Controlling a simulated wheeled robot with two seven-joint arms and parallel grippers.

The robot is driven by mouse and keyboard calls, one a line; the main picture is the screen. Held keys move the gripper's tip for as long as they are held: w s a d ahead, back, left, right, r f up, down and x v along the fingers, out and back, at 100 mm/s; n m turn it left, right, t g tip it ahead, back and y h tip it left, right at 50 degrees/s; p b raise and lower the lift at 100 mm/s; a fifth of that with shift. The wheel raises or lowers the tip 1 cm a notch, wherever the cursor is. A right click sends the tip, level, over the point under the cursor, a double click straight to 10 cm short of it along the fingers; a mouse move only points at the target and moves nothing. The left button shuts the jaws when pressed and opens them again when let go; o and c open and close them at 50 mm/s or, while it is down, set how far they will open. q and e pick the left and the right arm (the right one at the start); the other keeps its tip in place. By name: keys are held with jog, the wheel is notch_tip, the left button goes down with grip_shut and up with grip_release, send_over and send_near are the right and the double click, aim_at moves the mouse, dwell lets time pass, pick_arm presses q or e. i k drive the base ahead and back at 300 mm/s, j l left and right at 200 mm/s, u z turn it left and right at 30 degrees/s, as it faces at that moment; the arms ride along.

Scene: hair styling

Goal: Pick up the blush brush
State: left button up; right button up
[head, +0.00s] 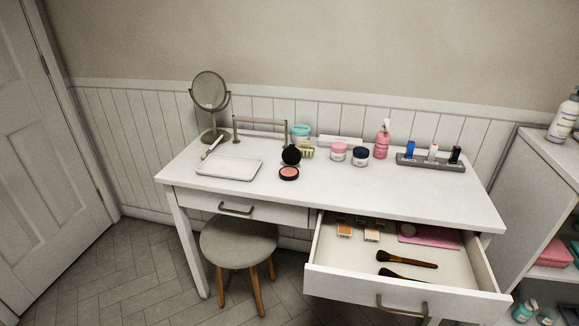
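Two makeup brushes with dark bristles lie in the open right drawer (340,268) of the white vanity table. The farther brush (407,258) shows its full length, with a brown handle pointing right. The nearer brush (401,275) is partly hidden by the drawer front. I cannot tell which of them is the blush brush. An open round compact with pink-red blush (289,173) stands on the tabletop. Neither of my grippers is in view.
The vanity tabletop (420,198) is clear along its front right. A tray (229,167), a mirror (209,92), jars and a pump bottle (382,140) stand behind. A stool (238,243) stands left of the drawer; a shelf (545,165) stands right.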

aim_at(382, 255)
jog(key=i+z, duration=0.5)
jog(key=z, duration=0.15)
